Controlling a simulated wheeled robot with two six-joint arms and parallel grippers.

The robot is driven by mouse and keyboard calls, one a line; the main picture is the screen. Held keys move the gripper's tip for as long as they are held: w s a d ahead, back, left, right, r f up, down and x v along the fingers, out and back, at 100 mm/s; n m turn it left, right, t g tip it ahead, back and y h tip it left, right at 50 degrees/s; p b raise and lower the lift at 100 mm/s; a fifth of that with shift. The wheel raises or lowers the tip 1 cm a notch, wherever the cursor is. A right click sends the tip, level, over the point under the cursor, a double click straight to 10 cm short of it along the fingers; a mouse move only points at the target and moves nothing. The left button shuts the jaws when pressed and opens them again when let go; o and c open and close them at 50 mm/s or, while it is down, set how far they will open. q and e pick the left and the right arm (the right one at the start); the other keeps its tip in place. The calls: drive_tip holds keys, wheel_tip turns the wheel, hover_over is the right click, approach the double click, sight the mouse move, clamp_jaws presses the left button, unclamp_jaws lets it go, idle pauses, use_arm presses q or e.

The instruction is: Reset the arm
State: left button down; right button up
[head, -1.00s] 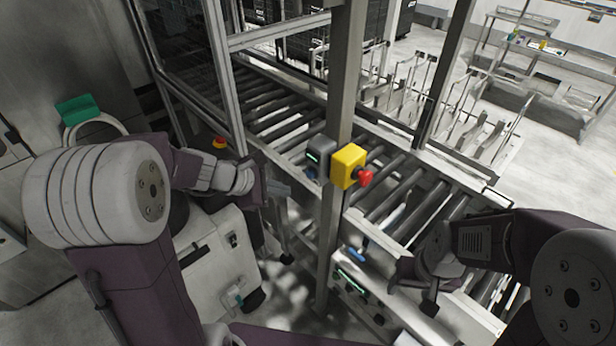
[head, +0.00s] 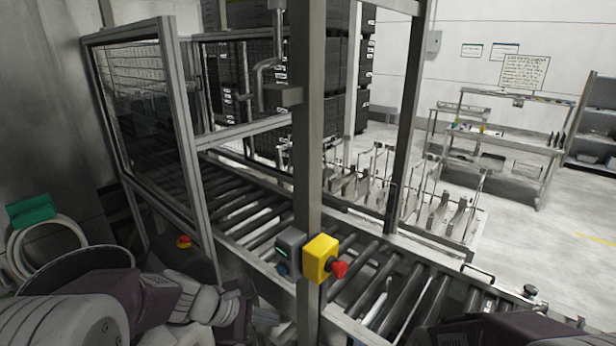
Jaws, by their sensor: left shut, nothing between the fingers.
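My left arm comes in at the lower left of the head view. Its gripper (head: 240,310) is low in the picture, left of the metal post, with its fingers shut and nothing seen between them. It is apart from the yellow box. My right arm shows only as a dark strip at the bottom right edge, and its gripper is out of view. A yellow emergency-stop box (head: 319,258) with a red button (head: 339,268) is fixed to the grey post (head: 307,150), beside a small dark grey control box (head: 289,244).
A roller conveyor (head: 375,270) runs behind the post, under a framed guard door (head: 150,130). Another red button (head: 184,241) sits at the left. Stacked black crates (head: 335,80) stand behind. A steel workbench (head: 500,150) is at the right, with open floor (head: 560,260) before it.

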use_arm(q)
drive_tip(key=s+a+f+m+g+y+b, duration=0.1)
drive_tip(key=s+f+m+g+y+b, duration=0.25)
drive_tip(key=s+f+m, duration=0.75)
drive_tip(key=s+a+f+m+y, duration=0.2)
drive_tip(key=a+f+m+y, duration=0.1)
drive_tip(key=a+m, duration=0.3)
drive_tip(key=shift+a+f, duration=0.35)
drive_tip(key=shift+f, duration=0.2)
use_arm(e)
wheel_tip(320, 180, down, 6)
drive_tip(key=shift+f, duration=0.15)
use_arm(q)
drive_tip(key=shift+s, duration=0.1)
idle(0.5)
